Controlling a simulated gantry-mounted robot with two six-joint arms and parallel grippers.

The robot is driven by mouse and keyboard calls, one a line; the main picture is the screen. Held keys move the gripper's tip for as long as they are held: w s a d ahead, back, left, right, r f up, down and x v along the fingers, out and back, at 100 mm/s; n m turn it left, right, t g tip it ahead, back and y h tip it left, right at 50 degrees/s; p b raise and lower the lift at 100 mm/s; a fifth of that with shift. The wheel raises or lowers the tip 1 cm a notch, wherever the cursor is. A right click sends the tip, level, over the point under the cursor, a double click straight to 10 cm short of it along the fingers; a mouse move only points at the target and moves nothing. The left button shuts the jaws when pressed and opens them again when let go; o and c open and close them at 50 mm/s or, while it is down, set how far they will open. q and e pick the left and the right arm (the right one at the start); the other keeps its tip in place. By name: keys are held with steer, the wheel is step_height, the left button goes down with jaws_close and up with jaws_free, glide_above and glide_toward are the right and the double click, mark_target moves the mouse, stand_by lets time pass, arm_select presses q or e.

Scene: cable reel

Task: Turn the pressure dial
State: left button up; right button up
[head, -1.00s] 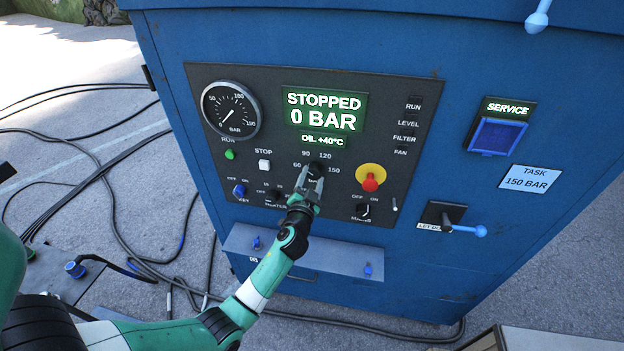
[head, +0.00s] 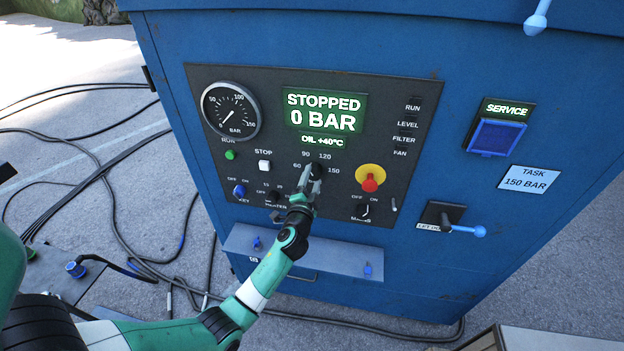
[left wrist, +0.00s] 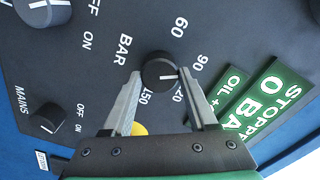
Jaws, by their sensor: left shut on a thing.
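The black pressure dial (head: 316,170) sits on the dark control panel below the display, with 60, 90, 120 and 150 printed around it. The display (head: 324,111) reads STOPPED, 0 BAR. My right gripper is not in view.
A red emergency button (head: 370,181) on yellow is right of the dial, with the mains switch (head: 362,210) below it. A round gauge (head: 231,110) is at upper left.

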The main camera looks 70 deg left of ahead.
arm_select(q)
steer(key=o, duration=1.4)
steer(key=shift+d, duration=0.1)
steer(key=v, duration=1.1)
steer(key=shift+s+d+r, duration=0.1)
steer(key=shift+s+d, duration=0.1)
steer(key=shift+c, duration=0.2)
